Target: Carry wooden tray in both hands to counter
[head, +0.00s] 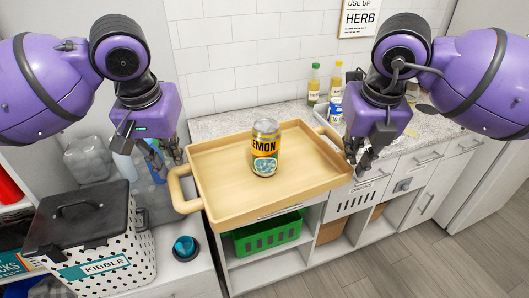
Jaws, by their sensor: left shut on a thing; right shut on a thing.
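The wooden tray (219,178) is light tan with raised rims and a loop handle at each end. It appears roughly level, in front of and partly over the grey speckled counter (220,124); I cannot tell whether it touches the counter. My gripper bodies partly hide the contact points.
Bottles (314,84) and a white-blue box (334,108) stand on the counter behind the tray's right end. A kibble bin (95,240) and a teal-topped round item (185,248) are at lower left. A green basket (267,237) sits on a shelf below.

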